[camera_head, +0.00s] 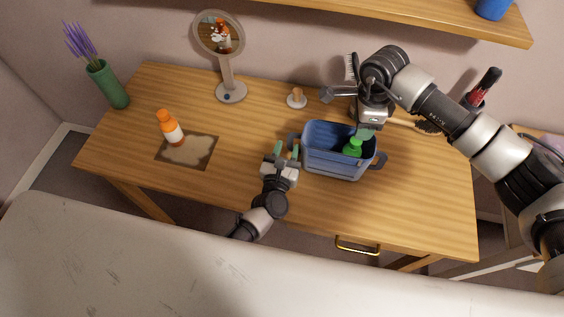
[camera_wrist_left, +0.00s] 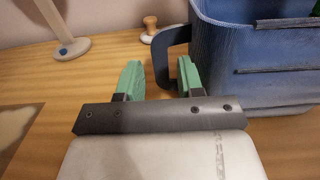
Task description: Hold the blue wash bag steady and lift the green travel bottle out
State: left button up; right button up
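The blue wash bag (camera_head: 337,166) stands upright on the wooden table, with a handle at each end. The green travel bottle (camera_head: 352,148) is inside it, its lower part hidden by the bag wall. My left gripper (camera_head: 287,152) is at the bag's left handle. In the left wrist view its green fingers (camera_wrist_left: 160,80) are open, with the handle (camera_wrist_left: 161,58) of the bag (camera_wrist_left: 250,60) between them and gaps visible on both sides. My right gripper (camera_head: 365,132) points down over the bag, just above the bottle; its finger opening is hidden.
An orange-and-white bottle (camera_head: 172,130) stands on a patterned mat (camera_head: 204,160) at left. A round mirror (camera_head: 229,90), a small wooden-knobbed item (camera_head: 297,98) and a brush (camera_head: 428,127) are towards the back. The table (camera_head: 430,200) is clear at front right.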

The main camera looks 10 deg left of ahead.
pick_arm(q)
jog(key=shift+w+d, duration=0.1)
jog(key=shift+w, duration=1.3)
grip_shut()
pick_arm(e)
jog(key=shift+o, duration=0.3)
